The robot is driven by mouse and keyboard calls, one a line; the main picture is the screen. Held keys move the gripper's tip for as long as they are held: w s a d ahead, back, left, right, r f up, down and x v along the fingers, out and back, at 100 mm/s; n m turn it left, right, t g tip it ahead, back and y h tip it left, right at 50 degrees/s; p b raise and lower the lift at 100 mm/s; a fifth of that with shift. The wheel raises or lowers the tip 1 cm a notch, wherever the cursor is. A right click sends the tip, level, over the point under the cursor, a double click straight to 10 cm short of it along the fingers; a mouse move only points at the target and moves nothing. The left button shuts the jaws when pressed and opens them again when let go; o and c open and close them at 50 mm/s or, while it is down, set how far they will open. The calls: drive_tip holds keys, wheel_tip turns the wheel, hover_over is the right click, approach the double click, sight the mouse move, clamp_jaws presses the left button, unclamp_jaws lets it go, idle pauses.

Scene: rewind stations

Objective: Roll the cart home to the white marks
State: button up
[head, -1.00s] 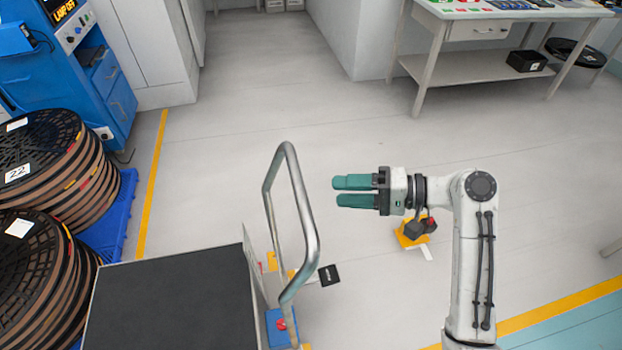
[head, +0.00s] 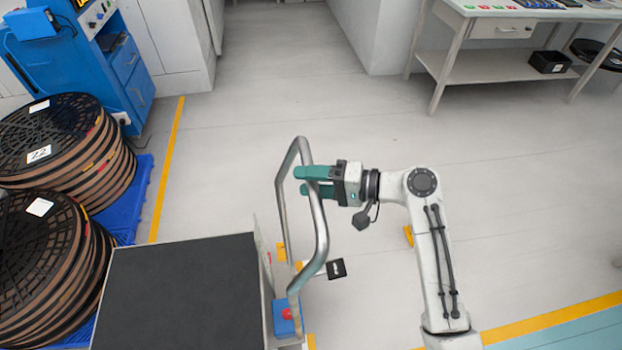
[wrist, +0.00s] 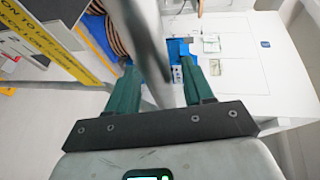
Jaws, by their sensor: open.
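The cart (head: 185,295) has a dark flat deck at the lower left of the head view. Its grey tubular handle (head: 321,235) stands up at the deck's right side. My gripper (head: 300,181) is open at the upper part of the handle, its green fingers overlapping the tube. In the wrist view the handle tube (wrist: 146,40), blurred and close, runs between the two open fingers (wrist: 160,80). I cannot tell whether they touch it. No white floor marks are clearly identifiable; a small pale patch shows by the handle's foot.
Stacked reels (head: 60,155) on a blue pallet (head: 143,190) stand left of a yellow floor line (head: 167,165). A small black box (head: 337,268) lies right of the handle. A workbench (head: 490,66) stands at the upper right. The middle floor is clear.

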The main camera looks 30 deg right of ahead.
clamp_jaws()
idle(0.5)
